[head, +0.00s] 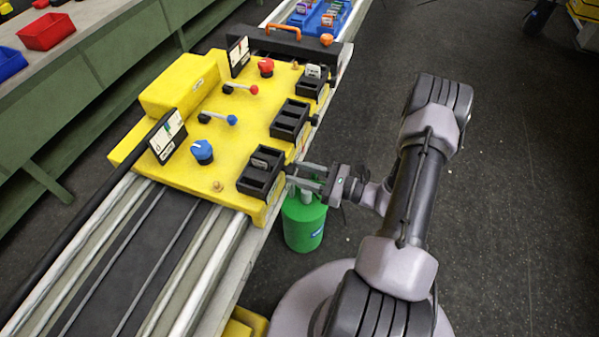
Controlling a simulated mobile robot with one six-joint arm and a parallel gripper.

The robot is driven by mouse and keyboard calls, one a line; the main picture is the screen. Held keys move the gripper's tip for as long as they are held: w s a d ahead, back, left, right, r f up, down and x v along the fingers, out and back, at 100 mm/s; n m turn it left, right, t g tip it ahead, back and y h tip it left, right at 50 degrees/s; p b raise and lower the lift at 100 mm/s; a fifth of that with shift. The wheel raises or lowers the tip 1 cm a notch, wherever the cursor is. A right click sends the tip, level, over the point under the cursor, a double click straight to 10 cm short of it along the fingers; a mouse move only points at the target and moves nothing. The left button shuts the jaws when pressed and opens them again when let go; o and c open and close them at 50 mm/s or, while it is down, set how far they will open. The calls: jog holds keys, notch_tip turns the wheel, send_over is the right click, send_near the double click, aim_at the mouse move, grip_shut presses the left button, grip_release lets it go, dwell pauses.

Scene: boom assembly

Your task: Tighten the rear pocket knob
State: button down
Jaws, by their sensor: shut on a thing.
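A yellow fixture (235,110) with three black pockets along its right edge sits on the conveyor. The nearest pocket (261,173) holds a small dark block. The middle pocket (290,120) looks empty, and the far pocket (312,83) holds a grey-white piece. My gripper (292,176) comes from the right, level with the outer side of the nearest pocket. Its fingers are shut on a small knob at that pocket's side. The knob is mostly hidden between the fingertips, so its turn cannot be read.
A green canister (304,222) stands just below my gripper. Blue (202,151) and red (265,67) knobs, two levers and two gauge panels stand on the fixture. A black bar with orange handle (283,32) crosses beyond it. The floor at right is mostly clear.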

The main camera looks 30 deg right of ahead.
jog(key=shift+m, duration=0.3)
jog(key=m+p, duration=0.1)
jog(key=m, duration=0.6)
jog(key=m+p, duration=0.1)
jog(key=m, duration=0.6)
jog(key=shift+s+r+m+p, duration=0.1)
jog(key=shift+m+p, duration=0.2)
jog(key=m, duration=0.3)
jog(key=shift+m+p, duration=0.3)
jog(key=m, duration=0.4)
jog(key=shift+m+p, duration=0.3)
jog(key=m, duration=0.3)
jog(key=shift+r, duration=0.1)
jog(key=shift+m+p, duration=0.4)
jog(key=shift+m, duration=1.7)
